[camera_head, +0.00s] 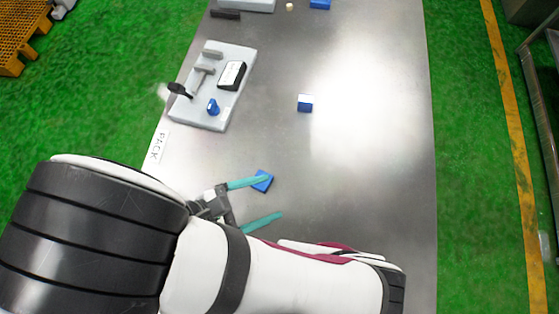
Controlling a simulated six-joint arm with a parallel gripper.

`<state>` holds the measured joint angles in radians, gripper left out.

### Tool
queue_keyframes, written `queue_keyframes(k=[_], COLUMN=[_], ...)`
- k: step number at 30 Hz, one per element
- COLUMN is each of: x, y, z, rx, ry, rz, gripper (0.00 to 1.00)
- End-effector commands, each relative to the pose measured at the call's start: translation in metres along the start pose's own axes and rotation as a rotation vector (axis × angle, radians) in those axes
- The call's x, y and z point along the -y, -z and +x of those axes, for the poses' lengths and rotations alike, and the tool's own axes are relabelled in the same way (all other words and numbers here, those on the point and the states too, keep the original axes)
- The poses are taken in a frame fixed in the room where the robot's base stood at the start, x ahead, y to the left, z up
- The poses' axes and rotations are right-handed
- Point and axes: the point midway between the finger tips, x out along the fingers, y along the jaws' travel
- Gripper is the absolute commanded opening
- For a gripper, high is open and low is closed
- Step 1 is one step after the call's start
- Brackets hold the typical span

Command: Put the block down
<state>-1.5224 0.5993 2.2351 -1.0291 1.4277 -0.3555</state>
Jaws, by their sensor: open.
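A blue block (264,182) rests near the lower middle of the metal table (370,170), apparently flat on it. My gripper (276,197) has two teal fingers spread apart and is open. The upper finger lies beside the block and overlaps part of it in this view; I cannot tell whether they touch. A second blue block (305,103) with a pale top edge stands farther up the table, well apart from my gripper.
A "PACK" label (157,146) is on the left edge. The table's right side is clear.

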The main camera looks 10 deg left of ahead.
Motion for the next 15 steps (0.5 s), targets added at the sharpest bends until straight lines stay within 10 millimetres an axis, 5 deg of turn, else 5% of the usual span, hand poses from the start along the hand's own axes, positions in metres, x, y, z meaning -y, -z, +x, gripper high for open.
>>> queue_keyframes(k=[3, 6, 12, 15], x=[0.004, 0.023, 0.040, 0.039], y=[-0.067, -0.112, -0.156, -0.164], z=[0.022, 0.029, 0.020, 0.018], rx=[-0.074, -0.116, -0.173, -0.192], ry=[0.442, 0.812, 1.292, 1.376], rz=[0.520, 1.028, 1.898, 2.114], gripper=[0.79, 0.79, 0.79, 0.81])
